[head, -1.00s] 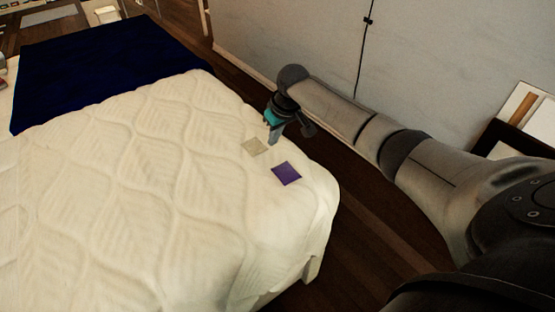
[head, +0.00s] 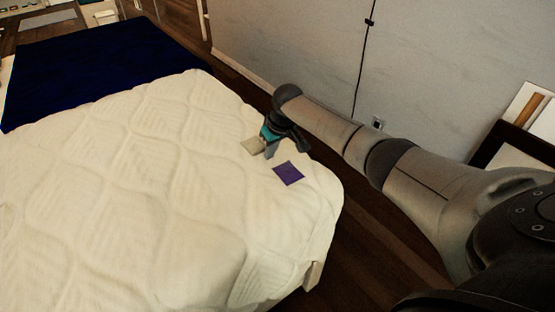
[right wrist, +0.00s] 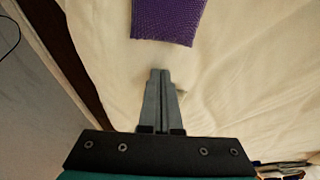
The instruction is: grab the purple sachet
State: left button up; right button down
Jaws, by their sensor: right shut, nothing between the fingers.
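The purple sachet (head: 288,173) lies flat on the white quilted bed near its right edge. In the right wrist view the purple sachet (right wrist: 168,20) is at the top, cut off by the frame edge, beyond the fingertips. My right gripper (head: 269,153) is low over the bed, up and left of the purple sachet and beside a beige sachet (head: 252,146). In the right wrist view my right gripper (right wrist: 159,73) has its fingers together, empty and apart from the purple sachet. My left gripper is not in view.
The white bed (head: 130,200) has a wide clear surface to the left. A dark blue blanket (head: 100,65) covers its far end. The bed's right edge drops to a dark wooden floor (head: 370,240), and a grey wall (head: 290,45) stands behind.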

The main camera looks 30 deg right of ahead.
aim_at(288, 173)
jog(key=shift+s+d+r, duration=0.1)
jog(key=shift+s+r, duration=0.05)
jog(key=shift+s, duration=0.35)
jog(key=shift+s+d+r, duration=0.1)
jog(key=shift+s, duration=0.4)
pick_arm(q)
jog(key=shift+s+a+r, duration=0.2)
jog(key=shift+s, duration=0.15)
pick_arm(e)
jog(key=shift+s, duration=0.75)
